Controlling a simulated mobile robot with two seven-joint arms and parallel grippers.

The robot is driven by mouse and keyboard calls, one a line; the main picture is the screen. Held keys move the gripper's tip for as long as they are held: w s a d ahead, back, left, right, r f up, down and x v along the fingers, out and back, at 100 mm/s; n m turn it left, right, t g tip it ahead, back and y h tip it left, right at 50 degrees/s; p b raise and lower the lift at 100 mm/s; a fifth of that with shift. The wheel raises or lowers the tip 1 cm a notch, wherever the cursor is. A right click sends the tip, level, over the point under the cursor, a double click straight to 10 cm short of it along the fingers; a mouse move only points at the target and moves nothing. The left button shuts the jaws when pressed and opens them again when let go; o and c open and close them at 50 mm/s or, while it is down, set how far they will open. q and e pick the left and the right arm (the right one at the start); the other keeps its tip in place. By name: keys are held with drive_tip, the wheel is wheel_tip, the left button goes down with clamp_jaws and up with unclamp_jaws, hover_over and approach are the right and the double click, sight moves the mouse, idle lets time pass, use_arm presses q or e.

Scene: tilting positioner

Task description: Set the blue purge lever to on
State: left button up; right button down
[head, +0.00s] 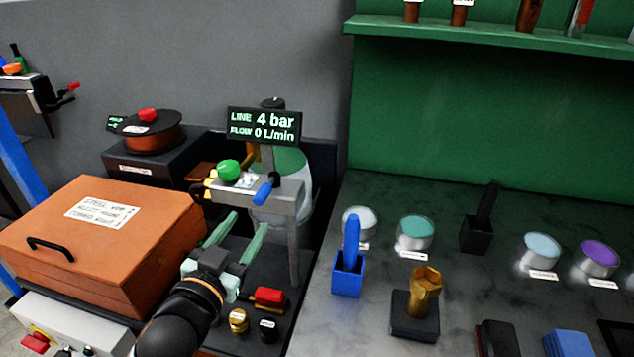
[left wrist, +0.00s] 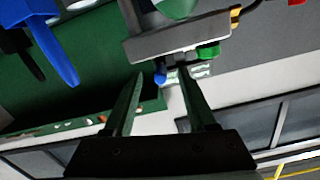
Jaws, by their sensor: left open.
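The blue purge lever (head: 264,190) sticks out from the front of a grey valve panel (head: 283,202), below the display reading LINE 4 bar, FLOW 0 L/min. My left gripper (head: 238,229) is open and empty, its green fingers pointing up toward the panel from below and in front. In the left wrist view the blue lever (left wrist: 160,76) shows small between the two fingertips, beyond them. The fingers appear apart from it. A green knob (head: 229,170) sits on the panel to the left of the lever; it also shows in the wrist view (left wrist: 208,50). My right gripper is not in view.
An orange case (head: 130,270) stands left of my left arm. A blue holder with a blue handle (head: 348,275) and a brass piece on a black base (head: 414,325) stand right. A red-handled valve (head: 269,296) sits below the panel. Several jars stand on the dark bench.

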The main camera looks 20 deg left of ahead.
sight(272, 176)
use_arm(q)
drive_tip(key=shift+w+d+r+t, duration=0.15)
drive_tip(key=shift+w+r, duration=0.05)
drive_tip(key=shift+r, duration=0.3)
drive_tip(key=shift+w+d+r+t, duration=0.15)
drive_tip(key=shift+r, duration=0.35)
drive_tip(key=shift+w+r, duration=0.1)
drive_tip(key=shift+w, duration=0.2)
drive_tip(key=w, duration=0.4)
drive_tip(key=w+p, duration=0.1)
drive_tip(key=w, duration=0.2)
drive_tip(key=w+p, duration=0.1)
drive_tip(key=w, duration=0.3)
drive_tip(key=shift+w+a, duration=0.3)
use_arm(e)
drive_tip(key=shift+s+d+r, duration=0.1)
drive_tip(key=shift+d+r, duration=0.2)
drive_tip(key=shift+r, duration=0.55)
use_arm(q)
drive_tip(key=shift+c, duration=0.3)
clamp_jaws()
